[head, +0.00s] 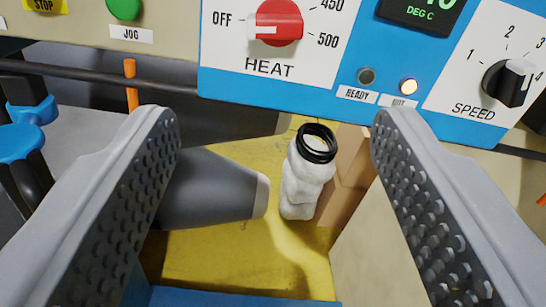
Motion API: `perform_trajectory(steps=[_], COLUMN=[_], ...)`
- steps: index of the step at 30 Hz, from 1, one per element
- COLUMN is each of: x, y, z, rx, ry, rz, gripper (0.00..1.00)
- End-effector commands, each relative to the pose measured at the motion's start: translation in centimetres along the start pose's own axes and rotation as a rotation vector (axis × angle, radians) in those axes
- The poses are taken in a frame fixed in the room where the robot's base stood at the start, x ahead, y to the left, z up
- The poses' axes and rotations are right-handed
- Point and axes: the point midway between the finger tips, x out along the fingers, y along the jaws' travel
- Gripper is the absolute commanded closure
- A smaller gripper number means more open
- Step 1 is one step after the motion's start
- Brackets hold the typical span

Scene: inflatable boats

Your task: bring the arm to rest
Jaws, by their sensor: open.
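My gripper (272,125) is open and empty in the head view. Its two grey fingers with studded pads stand wide apart at the left and right. Between them in the picture, further off, a white bottle (303,185) with a black ring at its neck stands on a yellow surface (225,265). The fingers do not touch it.
A blue and white control panel (310,85) with a red heat knob (279,22) and a black speed knob (508,82) spans the top. A dark grey nozzle (210,190) lies left of the bottle. A tan block (350,165) stands right of it. A green jog button (124,8) is upper left.

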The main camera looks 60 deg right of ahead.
Motion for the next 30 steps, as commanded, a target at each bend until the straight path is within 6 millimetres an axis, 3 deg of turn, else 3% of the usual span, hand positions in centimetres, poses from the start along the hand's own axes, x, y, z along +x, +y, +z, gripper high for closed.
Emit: perform_trajectory(steps=[14, 17, 20, 23, 27, 30], x=[-0.1, -0.1, -0.4, -1.4, -4.5, -7.6], y=[0.0, -0.8, -3.4, -7.7, -13.3, -15.9], z=[0.0, -0.4, -1.6, -4.1, -9.3, -13.3], rx=[0.001, 0.019, 0.071, 0.142, 0.214, 0.232], ry=[-0.001, -0.003, -0.021, -0.045, -0.077, -0.091], rz=[0.0, -0.021, -0.092, -0.218, -0.421, -0.552], gripper=[0.41, 0.41, 0.41, 0.41, 0.41, 0.41])
